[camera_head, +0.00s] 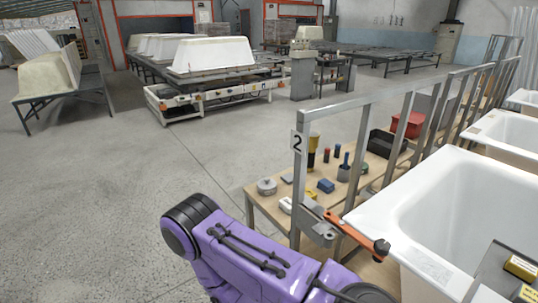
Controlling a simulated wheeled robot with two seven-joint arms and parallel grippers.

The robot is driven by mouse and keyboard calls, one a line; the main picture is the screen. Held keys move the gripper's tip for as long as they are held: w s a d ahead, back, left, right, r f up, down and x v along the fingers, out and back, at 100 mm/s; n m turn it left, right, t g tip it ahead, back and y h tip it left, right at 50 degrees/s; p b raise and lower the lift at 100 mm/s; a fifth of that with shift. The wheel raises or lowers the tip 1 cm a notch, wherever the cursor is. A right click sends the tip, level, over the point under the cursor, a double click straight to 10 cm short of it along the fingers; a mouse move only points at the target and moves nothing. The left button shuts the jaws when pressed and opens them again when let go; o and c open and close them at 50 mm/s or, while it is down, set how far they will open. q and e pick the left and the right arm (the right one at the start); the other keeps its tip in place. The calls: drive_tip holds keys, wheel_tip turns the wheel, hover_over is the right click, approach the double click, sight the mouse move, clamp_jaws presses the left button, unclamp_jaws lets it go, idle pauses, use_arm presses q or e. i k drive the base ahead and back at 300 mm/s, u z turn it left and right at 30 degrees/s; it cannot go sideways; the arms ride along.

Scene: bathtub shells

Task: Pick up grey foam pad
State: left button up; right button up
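A small flat grey piece (287,178) lies on the wooden workbench (262,207), between a round grey object (267,187) and a blue block (326,186). It looks like the grey foam pad, but it is too small to be certain. The bench stands behind a metal frame (297,190) marked with a "2". My purple arm (245,255) crosses the bottom of the view, in front of the bench and apart from the grey piece. Neither gripper can be made out.
A white bathtub shell (450,205) stands right of the bench. A grey bracket with an orange bar (345,232) projects at the frame post. A black bin (385,144) and red box (408,124) sit farther along the bench. The concrete floor (110,200) at left is clear.

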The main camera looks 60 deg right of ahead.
sight(288, 177)
drive_tip(key=z, duration=0.05)
drive_tip(key=i, duration=1.5)
drive_tip(key=z, duration=3.35)
drive_tip(key=i, duration=0.15)
drive_tip(key=z, duration=0.15)
